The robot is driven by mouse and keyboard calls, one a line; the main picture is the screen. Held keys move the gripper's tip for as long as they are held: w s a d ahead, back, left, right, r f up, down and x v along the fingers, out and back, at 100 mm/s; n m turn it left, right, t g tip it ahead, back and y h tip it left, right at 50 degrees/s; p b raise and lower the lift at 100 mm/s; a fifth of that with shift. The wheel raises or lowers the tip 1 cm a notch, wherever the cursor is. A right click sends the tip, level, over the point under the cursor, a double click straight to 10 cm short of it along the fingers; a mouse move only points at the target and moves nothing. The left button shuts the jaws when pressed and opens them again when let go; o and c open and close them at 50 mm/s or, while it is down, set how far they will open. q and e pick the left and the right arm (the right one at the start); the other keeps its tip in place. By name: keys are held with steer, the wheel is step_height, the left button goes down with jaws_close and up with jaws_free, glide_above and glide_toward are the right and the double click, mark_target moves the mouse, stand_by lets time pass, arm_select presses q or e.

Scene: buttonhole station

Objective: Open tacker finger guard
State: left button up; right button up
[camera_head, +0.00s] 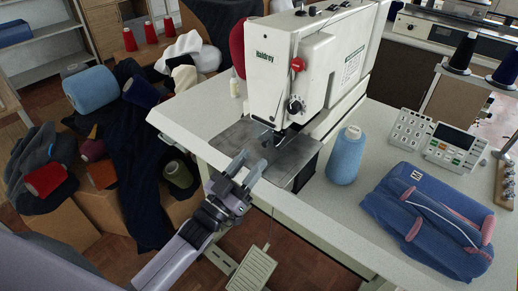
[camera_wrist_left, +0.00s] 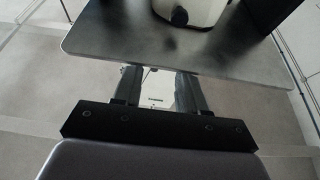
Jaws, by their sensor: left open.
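The tacker (camera_head: 315,70) is a white sewing machine with a red knob and a dial, standing on the light table. Its needle area (camera_head: 272,133) sits above a grey metal plate (camera_head: 228,141). The finger guard cannot be made out clearly there. My left gripper (camera_head: 248,168) is open and empty, at the plate's front edge, apart from the needle area. In the left wrist view, the two fingers (camera_wrist_left: 160,84) point toward the plate (camera_wrist_left: 105,30). The bottom of the machine head (camera_wrist_left: 205,10), with a dark round part, shows at the top. My right gripper is not in view.
A blue thread cone (camera_head: 346,156) stands right of the machine. A folded blue garment (camera_head: 425,220) and a control panel (camera_head: 452,147) lie farther right. Boxes with cloth and spools fill the left. A pedal (camera_head: 251,270) is below.

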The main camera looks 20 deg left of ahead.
mark_target(264, 145)
arm_select(q)
steer(key=shift+x, duration=1.95)
jaws_close()
